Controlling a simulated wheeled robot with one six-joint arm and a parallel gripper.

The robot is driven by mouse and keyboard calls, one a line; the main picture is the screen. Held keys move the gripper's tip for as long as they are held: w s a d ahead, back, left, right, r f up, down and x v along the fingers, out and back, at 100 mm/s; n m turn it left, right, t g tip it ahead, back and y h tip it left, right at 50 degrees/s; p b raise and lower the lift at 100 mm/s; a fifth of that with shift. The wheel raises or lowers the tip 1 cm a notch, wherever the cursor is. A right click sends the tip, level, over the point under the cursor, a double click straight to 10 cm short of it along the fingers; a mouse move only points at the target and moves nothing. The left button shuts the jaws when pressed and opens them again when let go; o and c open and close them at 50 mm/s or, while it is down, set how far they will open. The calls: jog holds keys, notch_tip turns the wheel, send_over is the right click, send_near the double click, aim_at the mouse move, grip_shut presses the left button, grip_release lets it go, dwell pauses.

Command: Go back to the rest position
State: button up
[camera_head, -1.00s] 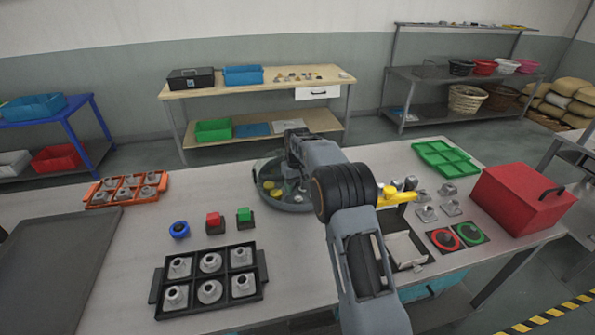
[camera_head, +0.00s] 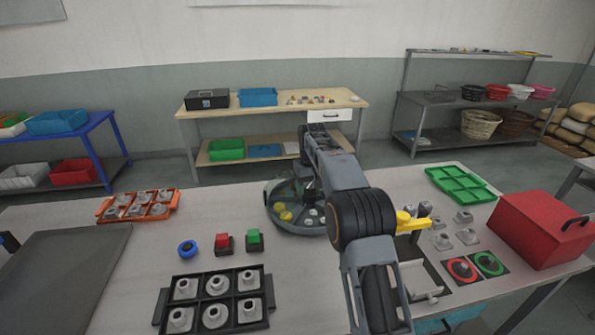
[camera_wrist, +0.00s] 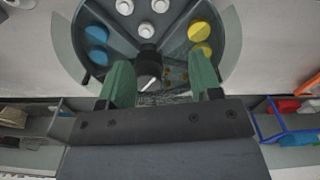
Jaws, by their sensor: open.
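Beyond the fingers in the wrist view is a round divided tray (camera_wrist: 178,60) holding yellow, blue and white pieces in separate compartments. The same round tray (camera_head: 285,226) stands on the table in the head view, partly hidden by my arm.
A black tray (camera_head: 266,318) of grey parts, an orange tray (camera_head: 101,214), a green tray (camera_head: 462,184) and a red box (camera_head: 541,230) stand on the table (camera_head: 210,200). A flat dark panel (camera_head: 60,270) covers the left side.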

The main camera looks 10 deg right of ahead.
notch_tip(320, 180, down, 4)
jog(key=s, duration=0.2)
jog(key=s+r+m+t, duration=0.1)
jog(key=s+r+t, duration=0.1)
jog(key=s, duration=1.4)
jog(key=s+r+t, duration=0.2)
jog(key=s+r, duration=0.2)
jog(key=s, duration=1.2)
jog(key=shift+a+r+m, duration=0.15)
jog(key=shift+r+m, duration=0.15)
jog(key=shift+m, duration=0.1)
